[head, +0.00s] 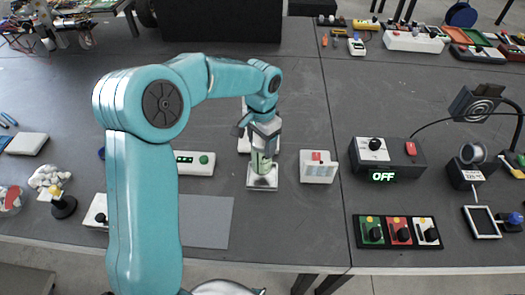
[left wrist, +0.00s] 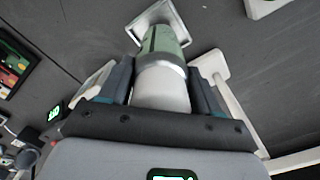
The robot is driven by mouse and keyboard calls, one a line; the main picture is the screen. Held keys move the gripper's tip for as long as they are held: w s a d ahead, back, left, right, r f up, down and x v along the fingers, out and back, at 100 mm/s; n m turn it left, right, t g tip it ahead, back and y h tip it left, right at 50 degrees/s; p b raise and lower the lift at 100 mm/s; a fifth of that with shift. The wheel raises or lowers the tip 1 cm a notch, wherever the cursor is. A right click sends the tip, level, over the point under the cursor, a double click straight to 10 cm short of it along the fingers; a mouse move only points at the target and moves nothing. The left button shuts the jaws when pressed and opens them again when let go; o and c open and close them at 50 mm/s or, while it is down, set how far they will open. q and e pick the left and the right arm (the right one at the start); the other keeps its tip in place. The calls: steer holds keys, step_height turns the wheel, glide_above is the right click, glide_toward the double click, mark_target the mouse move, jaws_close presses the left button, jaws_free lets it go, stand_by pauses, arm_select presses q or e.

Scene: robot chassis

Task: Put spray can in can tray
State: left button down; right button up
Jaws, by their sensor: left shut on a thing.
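The spray can (head: 258,163) is green with a pale end, and my left gripper (head: 264,141) is shut on it. It stands roughly upright under the gripper in the head view. In the left wrist view the can (left wrist: 164,42) shows between the two fingers (left wrist: 162,88), with a silver band and a white part near them. The can tray (head: 262,184) is a small pale square directly below the can; its rim also shows in the left wrist view (left wrist: 133,32). The can's lower end overlaps the tray's inside; I cannot tell whether it touches the bottom. My right gripper is out of view.
A white box with a green display (head: 194,170) is left of the tray, and a white box with a red button (head: 318,167) is right of it. A grey mat (head: 207,222) lies in front. A black box reading OFF (head: 390,160) stands farther right.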

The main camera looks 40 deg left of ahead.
arm_select(q)
step_height(320, 180, down, 4)
steer(key=shift+d+r, duration=0.1)
steer(key=shift+r, duration=0.05)
steer(key=shift+w+f, duration=0.1)
steer(key=shift+f, duration=0.2)
steer(key=shift+f, duration=0.1)
steer(key=shift+c, duration=1.1)
jaws_free()
